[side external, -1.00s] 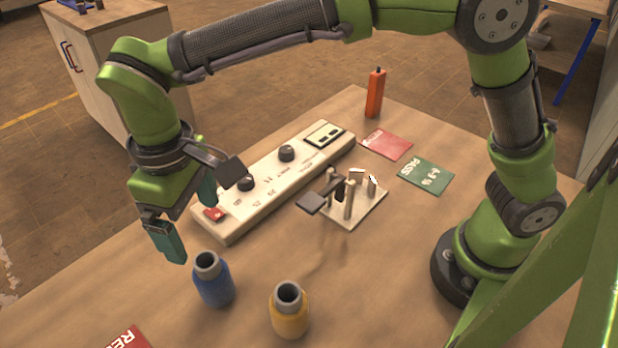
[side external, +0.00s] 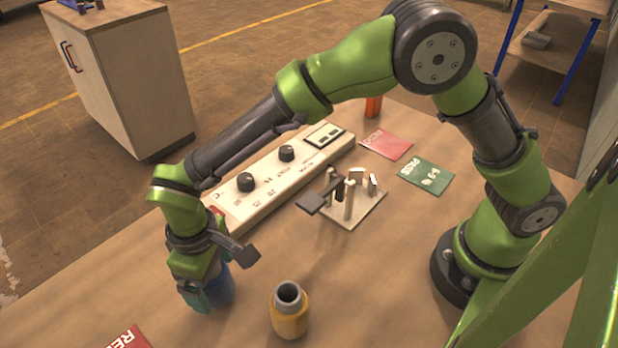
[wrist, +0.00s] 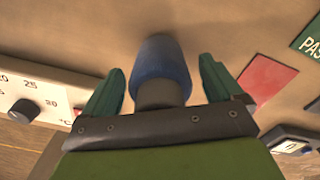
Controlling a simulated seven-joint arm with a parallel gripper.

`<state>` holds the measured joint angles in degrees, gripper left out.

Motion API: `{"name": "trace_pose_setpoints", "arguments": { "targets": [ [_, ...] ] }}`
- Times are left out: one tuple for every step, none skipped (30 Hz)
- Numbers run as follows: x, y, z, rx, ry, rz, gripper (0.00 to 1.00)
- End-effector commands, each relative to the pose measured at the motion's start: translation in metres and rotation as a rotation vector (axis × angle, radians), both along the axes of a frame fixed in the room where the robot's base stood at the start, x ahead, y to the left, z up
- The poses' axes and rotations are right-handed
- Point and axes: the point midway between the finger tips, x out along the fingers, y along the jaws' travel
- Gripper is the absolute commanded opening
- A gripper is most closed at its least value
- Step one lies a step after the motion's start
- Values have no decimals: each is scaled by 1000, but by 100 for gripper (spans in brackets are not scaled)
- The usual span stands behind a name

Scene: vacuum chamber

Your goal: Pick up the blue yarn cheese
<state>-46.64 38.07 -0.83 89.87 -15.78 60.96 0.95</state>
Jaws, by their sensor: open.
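The blue yarn cheese (side external: 222,287) stands upright on the table at the front left, partly hidden by my gripper (side external: 206,290). In the wrist view the blue yarn cheese (wrist: 160,60) shows its blue body and the grey end of its core. My gripper (wrist: 160,78) is open, with one green finger on each side of the cheese. Small gaps show between the fingers and the yarn, so the jaws are not closed on it.
A yellow yarn cheese (side external: 290,315) stands just right of the blue one. A white control panel (side external: 275,180) with knobs lies behind. A small fixture with posts (side external: 352,212), a red card (side external: 386,144) and a green card (side external: 426,175) lie farther right. An orange object (side external: 373,106) is partly hidden.

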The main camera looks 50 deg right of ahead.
Motion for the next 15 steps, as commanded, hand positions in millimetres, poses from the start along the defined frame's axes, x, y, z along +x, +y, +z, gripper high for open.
{"name": "trace_pose_setpoints", "arguments": {
  "targets": [
    [0, 0, -2, 0, 0, 0, 93],
    [0, 0, -3, 1, 0, 0, 93],
    [0, 0, -3, 1, 0, 0, 93],
    [0, 0, -3, 1, 0, 0, 93],
    [0, 0, -3, 1, 0, 0, 93],
    [0, 0, -3, 1, 0, 0, 93],
    [0, 0, -3, 1, 0, 0, 93],
    [0, 0, -3, 1, 0, 0, 91],
    [0, 0, -2, 1, 0, 0, 85],
    [0, 0, -2, 1, 0, 0, 81],
    [0, 0, -2, 1, 0, 0, 76],
    [0, 0, -2, 1, 0, 0, 70],
    [0, 0, -2, 1, 0, 0, 65],
    [0, 0, -2, 1, 0, 0, 61],
    [0, 0, -2, 1, 0, 0, 55]
  ]
}}
